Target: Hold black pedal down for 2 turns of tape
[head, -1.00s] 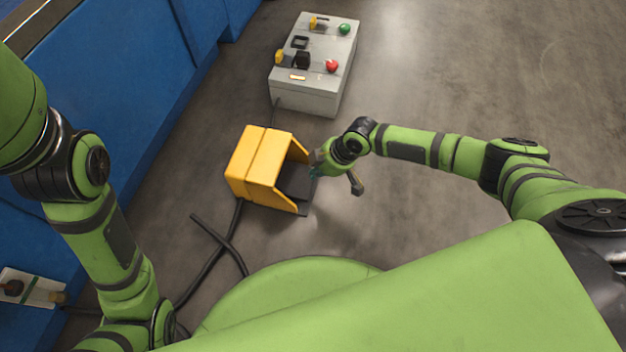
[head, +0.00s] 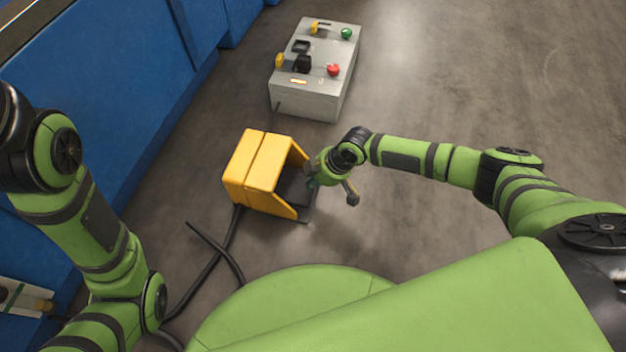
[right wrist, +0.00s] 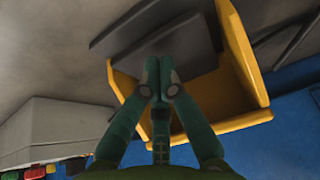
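The black pedal (head: 296,189) lies inside a yellow hood (head: 262,166) on the floor, with the hood's opening facing right. My right gripper (head: 309,176) is at that opening, and its fingers are partly hard to make out there. In the right wrist view my right gripper (right wrist: 158,68) has its two fingertips together, with nothing seen between them. The tips overlap the dark pedal (right wrist: 195,45) in that view; whether they touch or press it I cannot tell. My left arm comes in at the left, but its gripper is out of view. No tape is seen.
A grey control box (head: 312,98) with a red button (head: 333,70), a green button (head: 346,33) and yellow parts stands behind the hood. Black cables (head: 211,262) lie on the floor in front. Blue cabinets (head: 120,130) line the left. Floor to the right is clear.

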